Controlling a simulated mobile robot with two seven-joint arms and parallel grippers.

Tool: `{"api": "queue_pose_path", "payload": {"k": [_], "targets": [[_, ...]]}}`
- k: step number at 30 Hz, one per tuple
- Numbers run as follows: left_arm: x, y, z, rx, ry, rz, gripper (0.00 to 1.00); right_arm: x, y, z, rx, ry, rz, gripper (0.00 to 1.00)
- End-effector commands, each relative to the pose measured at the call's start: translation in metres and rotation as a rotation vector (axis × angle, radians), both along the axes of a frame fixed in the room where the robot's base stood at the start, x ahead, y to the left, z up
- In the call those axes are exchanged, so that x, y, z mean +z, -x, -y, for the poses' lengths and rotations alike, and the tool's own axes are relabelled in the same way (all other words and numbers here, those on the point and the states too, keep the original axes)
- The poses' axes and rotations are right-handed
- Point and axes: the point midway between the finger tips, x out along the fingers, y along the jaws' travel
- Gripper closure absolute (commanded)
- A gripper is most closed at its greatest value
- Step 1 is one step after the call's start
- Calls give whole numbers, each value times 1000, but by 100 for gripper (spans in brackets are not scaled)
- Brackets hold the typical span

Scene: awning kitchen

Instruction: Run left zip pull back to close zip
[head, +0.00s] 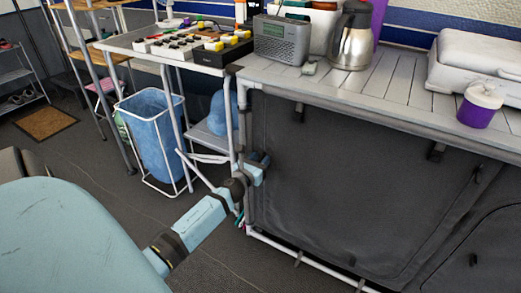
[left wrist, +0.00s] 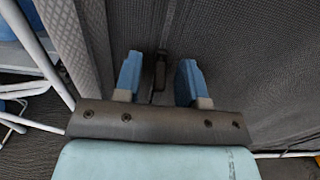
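The dark grey fabric front (head: 350,180) of the camp kitchen unit hangs below the slatted worktop. My left gripper (head: 262,168) is at its left edge, close to the fabric. In the left wrist view the gripper (left wrist: 160,66) is open, with its two blue fingers apart. A small dark zip pull (left wrist: 160,72) shows between the fingers, on the zip line running down the fabric (left wrist: 250,60). I cannot tell whether either finger touches it. In the head view this pull is hidden by the gripper. My right gripper is in neither view.
The slatted worktop (head: 385,83) holds a radio (head: 283,40), a steel jug (head: 352,40) and a purple tub (head: 480,106). A blue-lined bin (head: 152,130) stands left of the unit. White frame legs are close to my left arm. The floor at front left is clear.

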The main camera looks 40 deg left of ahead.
Motion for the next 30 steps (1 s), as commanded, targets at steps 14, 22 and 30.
{"api": "queue_pose_path", "payload": {"k": [14,22,30], "targets": [[-2,95,23,0,0,-2,63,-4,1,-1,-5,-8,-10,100],[-1,127,30,1,-1,-2,63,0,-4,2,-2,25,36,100],[0,131,31,1,-1,-1,63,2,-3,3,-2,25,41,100]]}}
